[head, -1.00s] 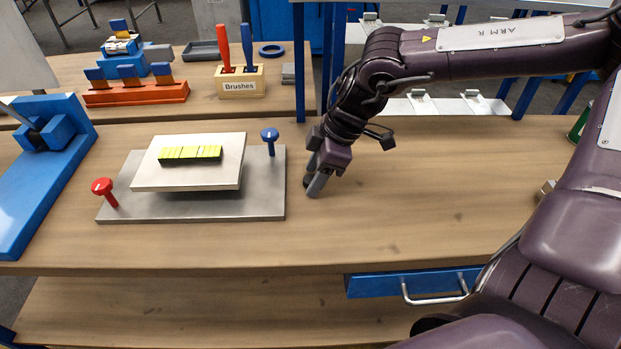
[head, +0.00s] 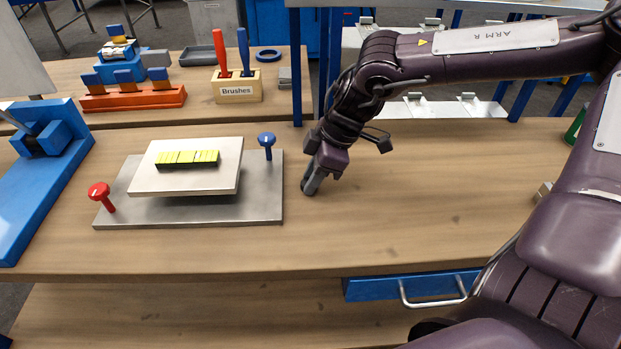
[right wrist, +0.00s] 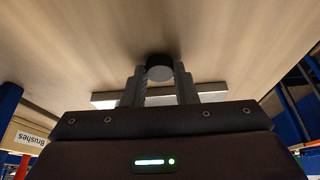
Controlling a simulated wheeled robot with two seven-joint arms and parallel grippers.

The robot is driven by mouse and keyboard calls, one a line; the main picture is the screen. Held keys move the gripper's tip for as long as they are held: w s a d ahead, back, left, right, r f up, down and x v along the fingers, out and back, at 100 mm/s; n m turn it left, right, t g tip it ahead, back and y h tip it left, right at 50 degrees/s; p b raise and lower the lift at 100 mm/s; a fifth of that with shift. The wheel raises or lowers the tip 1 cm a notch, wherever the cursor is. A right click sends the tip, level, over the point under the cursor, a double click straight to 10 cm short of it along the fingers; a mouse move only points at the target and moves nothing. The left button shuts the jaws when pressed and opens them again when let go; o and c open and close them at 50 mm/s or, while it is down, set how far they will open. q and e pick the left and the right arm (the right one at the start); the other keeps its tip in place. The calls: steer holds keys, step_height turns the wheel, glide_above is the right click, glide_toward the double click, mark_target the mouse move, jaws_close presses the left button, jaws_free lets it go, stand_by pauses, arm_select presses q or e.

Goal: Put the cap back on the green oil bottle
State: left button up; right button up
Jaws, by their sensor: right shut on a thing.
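My right gripper (head: 312,187) is low over the wooden bench, just right of the metal plate. In the right wrist view its two fingers (right wrist: 159,85) are shut on a small dark round cap (right wrist: 158,64), which sits between the tips at the bench surface; I cannot tell whether it touches the wood. A green thing (head: 575,125), likely the oil bottle, shows only as a sliver at the right edge of the head view, mostly hidden by my right arm. My left gripper is not in view.
A grey metal plate (head: 262,190) with a raised light platform, a red knob (head: 99,192) and a blue knob (head: 266,140) lies left of the gripper. A brush holder (head: 237,87) stands behind. The bench (head: 440,190) is clear to the right.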

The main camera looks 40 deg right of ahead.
mark_target(301, 182)
steer(key=shift+r, duration=0.55)
step_height(301, 182, up, 3)
steer(key=shift+f+b, duration=0.2)
steer(key=shift+b, duration=0.15)
steer(key=s+d, duration=0.2)
steer(key=d, duration=0.1)
steer(key=s+d, duration=0.1)
steer(key=d, duration=0.2)
steer(key=s+d+b, duration=0.1)
steer(key=s+d, duration=0.1)
steer(key=d, duration=0.1)
steer(key=shift+s+f, duration=0.15)
steer(key=shift+s, duration=0.2)
steer(key=s+d, duration=0.1)
steer(key=s+d+b, duration=0.1)
steer(key=d, duration=0.1)
steer(key=s+d+b, duration=0.1)
steer(key=d, duration=0.1)
steer(key=shift+s+d, duration=0.1)
steer(key=shift+s, duration=0.15)
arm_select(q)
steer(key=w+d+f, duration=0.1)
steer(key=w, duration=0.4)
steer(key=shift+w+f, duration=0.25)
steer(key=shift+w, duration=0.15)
arm_select(e)
steer(key=shift+s+d, duration=0.3)
steer(key=shift+d, duration=0.2)
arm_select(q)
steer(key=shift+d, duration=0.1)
